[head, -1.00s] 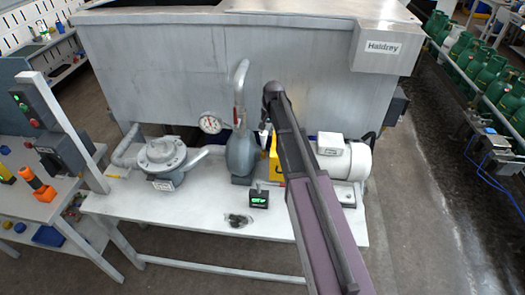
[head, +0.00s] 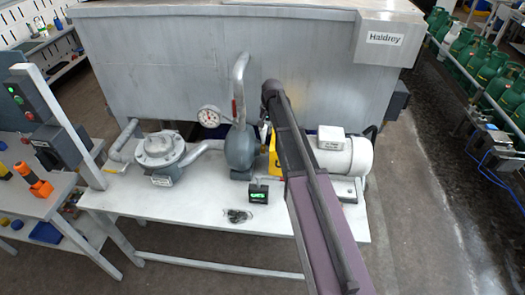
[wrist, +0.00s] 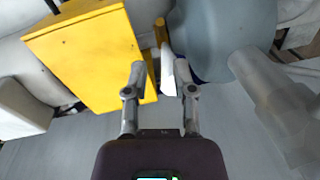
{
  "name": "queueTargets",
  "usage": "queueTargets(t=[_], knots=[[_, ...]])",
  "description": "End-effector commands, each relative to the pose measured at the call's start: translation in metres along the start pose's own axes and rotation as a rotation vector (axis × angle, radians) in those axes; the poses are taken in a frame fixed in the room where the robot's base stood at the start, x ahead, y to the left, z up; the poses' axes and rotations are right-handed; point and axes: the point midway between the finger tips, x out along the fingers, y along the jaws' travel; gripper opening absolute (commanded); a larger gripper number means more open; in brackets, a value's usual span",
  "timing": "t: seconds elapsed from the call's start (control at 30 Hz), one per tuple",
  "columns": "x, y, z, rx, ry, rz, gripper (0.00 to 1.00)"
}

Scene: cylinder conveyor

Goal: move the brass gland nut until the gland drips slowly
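The grey-blue pump (head: 240,148) stands on the white bench, with a yellow coupling guard (head: 274,152) to its right. In the wrist view the yellow guard (wrist: 85,60) is at left and the pump body (wrist: 222,40) at right. A small brass-coloured part (wrist: 160,35), perhaps the gland nut, shows in the gap between them, beyond my fingertips. My gripper (wrist: 160,72) is open, its two fingers apart and pointing into that gap. A pale piece (wrist: 168,76) shows between the fingers, close to the right one. No drip can be made out.
A small display with green figures (head: 258,193) stands on the bench (head: 205,212) in front of the pump; its reading is too small. A gauge (head: 209,116) is left of the pump, a white motor (head: 345,157) right. A grey tank (head: 160,70) stands behind.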

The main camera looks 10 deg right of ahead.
Motion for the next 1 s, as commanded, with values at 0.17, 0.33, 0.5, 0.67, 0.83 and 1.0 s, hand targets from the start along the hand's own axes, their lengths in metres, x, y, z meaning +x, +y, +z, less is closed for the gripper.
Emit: queueTargets(t=[0.17,0.33,0.5,0.67,0.83,1.0], knots=[[0.019,0.000,0.000,0.000,0.000,0.000,0.34],[0.032,0.000,0.000,-0.001,0.000,0.000,0.34],[0.045,0.000,0.000,-0.001,0.000,0.000,0.34],[0.057,-0.001,0.000,-0.001,0.000,0.000,0.34],[0.070,-0.001,0.001,-0.002,0.000,0.000,0.34],[0.084,-0.001,0.001,-0.002,0.000,0.000,0.34]])
